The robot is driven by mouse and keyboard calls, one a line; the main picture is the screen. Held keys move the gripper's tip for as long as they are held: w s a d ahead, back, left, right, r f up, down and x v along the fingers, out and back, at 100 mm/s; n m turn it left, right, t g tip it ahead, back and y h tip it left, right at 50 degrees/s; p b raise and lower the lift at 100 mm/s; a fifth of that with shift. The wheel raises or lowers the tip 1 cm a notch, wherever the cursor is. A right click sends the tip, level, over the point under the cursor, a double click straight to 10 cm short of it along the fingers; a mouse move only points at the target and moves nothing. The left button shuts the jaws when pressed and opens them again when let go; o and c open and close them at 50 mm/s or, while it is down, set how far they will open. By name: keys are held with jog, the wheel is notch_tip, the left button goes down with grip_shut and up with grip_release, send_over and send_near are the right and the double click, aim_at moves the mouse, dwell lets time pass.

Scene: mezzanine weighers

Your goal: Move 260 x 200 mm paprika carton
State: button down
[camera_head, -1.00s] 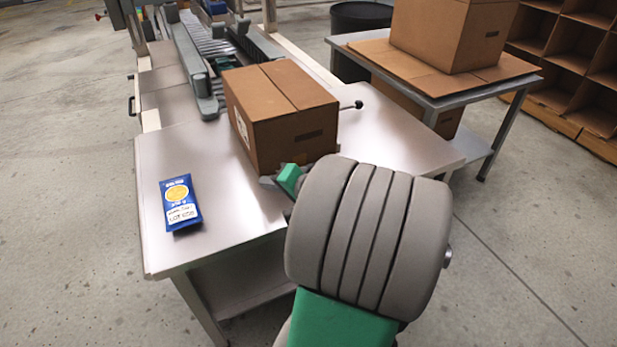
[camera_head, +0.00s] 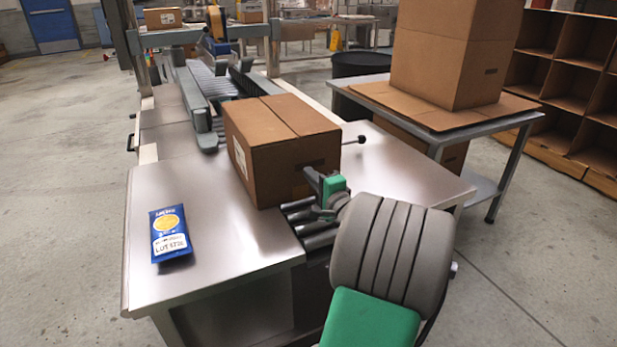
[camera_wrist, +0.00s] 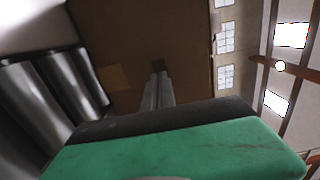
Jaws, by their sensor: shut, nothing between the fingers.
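A closed brown carton (camera_head: 278,150) stands upright at the end of a roller line, on the steel table. It has a white label on its left side and a dark slot on its near side; no name can be read. My gripper (camera_head: 312,176) is shut and empty just in front of that near side. In the wrist view the two fingers (camera_wrist: 158,92) lie together, pointing at the carton face (camera_wrist: 125,35) and its dark slot. Whether the fingertips touch the carton cannot be told.
A blue pouch (camera_head: 170,234) lies on the steel table (camera_head: 215,215) to the left. Rollers (camera_head: 315,232) show beside my gripper. A conveyor (camera_head: 205,90) runs away behind the carton. A larger carton (camera_head: 445,60) stands on a side table (camera_head: 490,127) at right.

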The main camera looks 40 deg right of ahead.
jog(key=shift+x, duration=0.9)
